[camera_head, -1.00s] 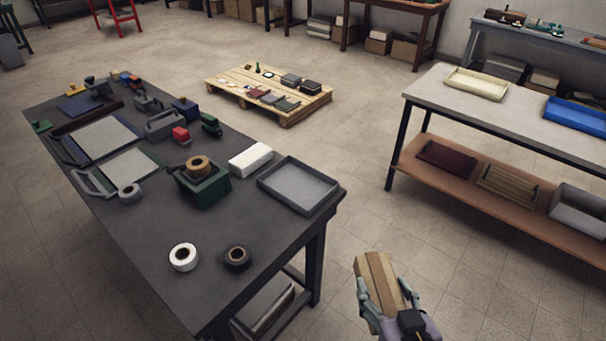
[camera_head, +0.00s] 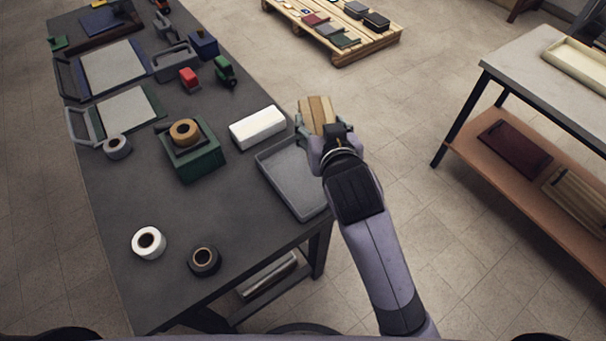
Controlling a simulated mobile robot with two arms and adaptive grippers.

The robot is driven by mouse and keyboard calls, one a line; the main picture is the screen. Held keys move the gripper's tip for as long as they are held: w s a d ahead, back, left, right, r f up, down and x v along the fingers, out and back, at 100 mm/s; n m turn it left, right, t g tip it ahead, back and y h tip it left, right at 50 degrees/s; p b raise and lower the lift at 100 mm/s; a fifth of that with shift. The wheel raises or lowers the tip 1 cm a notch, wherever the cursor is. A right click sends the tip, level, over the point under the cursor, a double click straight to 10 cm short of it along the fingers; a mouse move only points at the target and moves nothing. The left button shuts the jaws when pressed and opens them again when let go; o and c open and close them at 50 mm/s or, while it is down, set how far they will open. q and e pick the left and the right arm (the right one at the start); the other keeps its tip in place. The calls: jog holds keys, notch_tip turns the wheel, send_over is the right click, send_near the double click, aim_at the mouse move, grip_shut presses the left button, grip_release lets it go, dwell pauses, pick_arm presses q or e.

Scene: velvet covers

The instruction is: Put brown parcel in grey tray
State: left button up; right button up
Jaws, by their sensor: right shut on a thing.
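The brown parcel (camera_head: 318,112) is a tan box with a lighter stripe, held in my right gripper (camera_head: 318,125). The gripper is shut on it, and the parcel is off the table, near the far right corner of the grey tray in the picture. The grey tray (camera_head: 276,182) lies on the dark table's right end and looks empty where it shows. My right forearm and wrist hide its right side. I cannot tell the parcel's height above the tray. My left gripper does not show.
A white block (camera_head: 257,127) sits just beyond the tray. A green box with a tape roll (camera_head: 184,132) stands to its left. White tape (camera_head: 149,242) and black tape (camera_head: 204,260) lie on the near part of the dark table (camera_head: 180,205). Floor separates it from the right-hand workbench (camera_head: 530,70).

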jog(key=shift+n+y, duration=0.3)
jog(key=a+r, duration=0.1)
jog(key=w+a+r, duration=0.1)
jog(key=a, duration=0.1)
jog(key=shift+a+r, duration=0.1)
jog(key=shift+r, duration=0.3)
jog(key=shift+w+a+f, duration=0.1)
jog(key=shift+a+f, duration=0.05)
jog(key=shift+a, duration=0.05)
send_over(304, 181)
notch_tip(304, 181, down, 8)
jog(key=shift+f, duration=0.1)
notch_tip(304, 181, down, 6)
jog(key=shift+w+f, duration=0.1)
jog(key=shift+f, duration=0.4)
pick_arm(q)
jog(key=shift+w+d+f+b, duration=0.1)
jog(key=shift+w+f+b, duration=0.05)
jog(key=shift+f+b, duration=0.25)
pick_arm(e)
jog(key=shift+f, duration=2.15)
jog(key=o, duration=1.4)
jog(key=shift+f, duration=0.1)
jog(key=shift+o, duration=0.2)
